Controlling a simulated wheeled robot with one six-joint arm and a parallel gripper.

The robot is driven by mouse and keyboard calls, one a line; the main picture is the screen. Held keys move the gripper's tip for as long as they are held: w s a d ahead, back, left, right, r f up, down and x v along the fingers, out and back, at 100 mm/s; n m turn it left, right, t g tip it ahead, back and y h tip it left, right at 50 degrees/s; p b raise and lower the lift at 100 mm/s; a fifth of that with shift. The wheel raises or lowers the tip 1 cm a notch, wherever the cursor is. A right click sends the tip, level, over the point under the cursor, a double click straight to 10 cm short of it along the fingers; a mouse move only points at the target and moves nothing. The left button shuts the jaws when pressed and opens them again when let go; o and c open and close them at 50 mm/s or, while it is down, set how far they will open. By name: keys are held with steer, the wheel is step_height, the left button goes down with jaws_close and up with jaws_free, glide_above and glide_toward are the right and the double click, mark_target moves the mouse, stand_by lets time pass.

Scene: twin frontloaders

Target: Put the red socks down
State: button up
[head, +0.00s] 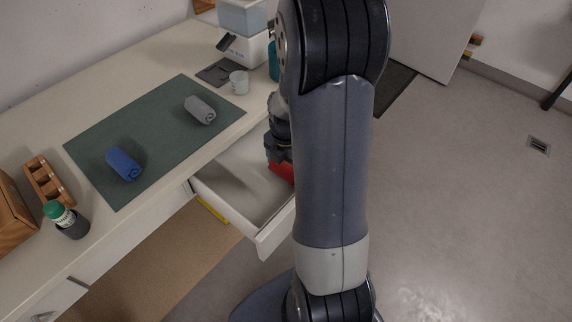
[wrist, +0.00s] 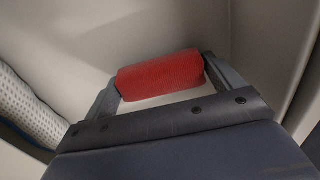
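The red socks (wrist: 160,75) are a rolled bundle between the two fingers of my gripper (wrist: 163,82) in the wrist view. The fingers touch both ends of the roll, so my gripper is shut on it. In the head view the red socks (head: 281,171) show at the right side of the open drawer (head: 228,192), partly hidden behind my arm. My gripper (head: 279,150) is over or in that drawer, mostly hidden there. Whether the socks touch the drawer floor, I cannot tell.
A green mat (head: 150,140) on the counter holds a blue roll (head: 124,164) and a grey roll (head: 200,110). A white mug (head: 239,82) stands behind the mat's right end. A green-capped bottle (head: 66,220) and a wooden rack (head: 48,181) stand at left. The drawer's visible left part is empty.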

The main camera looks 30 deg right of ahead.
mark_target(286, 164)
steer(key=shift+o, duration=1.1)
step_height(286, 164, up, 12)
steer(key=p, duration=0.1)
steer(key=shift+r, duration=0.2)
